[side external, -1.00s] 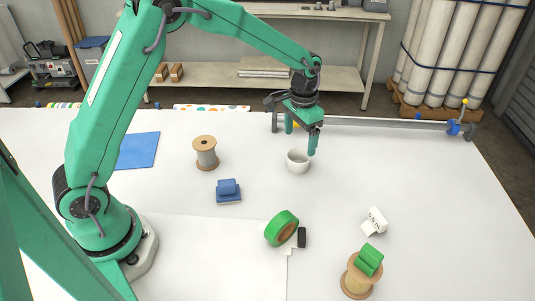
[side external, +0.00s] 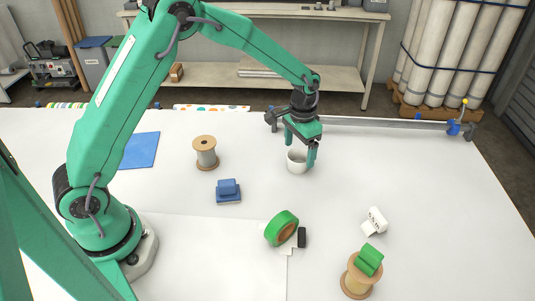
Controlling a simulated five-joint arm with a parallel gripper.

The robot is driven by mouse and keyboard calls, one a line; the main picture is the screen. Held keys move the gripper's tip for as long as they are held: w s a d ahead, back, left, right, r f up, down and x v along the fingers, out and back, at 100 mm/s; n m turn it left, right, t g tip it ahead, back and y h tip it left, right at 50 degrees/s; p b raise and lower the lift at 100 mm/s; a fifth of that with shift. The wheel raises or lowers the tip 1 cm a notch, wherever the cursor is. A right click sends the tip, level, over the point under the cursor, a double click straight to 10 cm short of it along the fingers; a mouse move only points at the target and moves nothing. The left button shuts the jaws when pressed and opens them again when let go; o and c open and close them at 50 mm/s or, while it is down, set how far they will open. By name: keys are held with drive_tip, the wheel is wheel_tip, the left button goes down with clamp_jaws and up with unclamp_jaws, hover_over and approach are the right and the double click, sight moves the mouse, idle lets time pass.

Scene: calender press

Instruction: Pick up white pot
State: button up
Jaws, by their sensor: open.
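The white pot (side external: 297,163) is a small round cup that stands upright on the white table, right of the wooden spool. My green gripper (side external: 300,152) is right above it, pointing down with its fingers open. One finger reaches down at the pot's right side, and the other is over or at its rim on the left. I cannot tell whether either finger touches the pot or is inside it. The gripper hides part of the rim.
A wooden spool (side external: 206,153), a blue block (side external: 228,191) and a blue sheet (side external: 139,151) lie to the left. Green tape (side external: 281,228), a white block (side external: 374,222) and a spool with a green block (side external: 369,260) are nearer the front. The table right of the pot is clear.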

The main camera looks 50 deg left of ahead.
sight(298, 158)
drive_tip(key=shift+f, duration=1.95)
drive_tip(key=shift+c, duration=0.5)
drive_tip(key=c, duration=1)
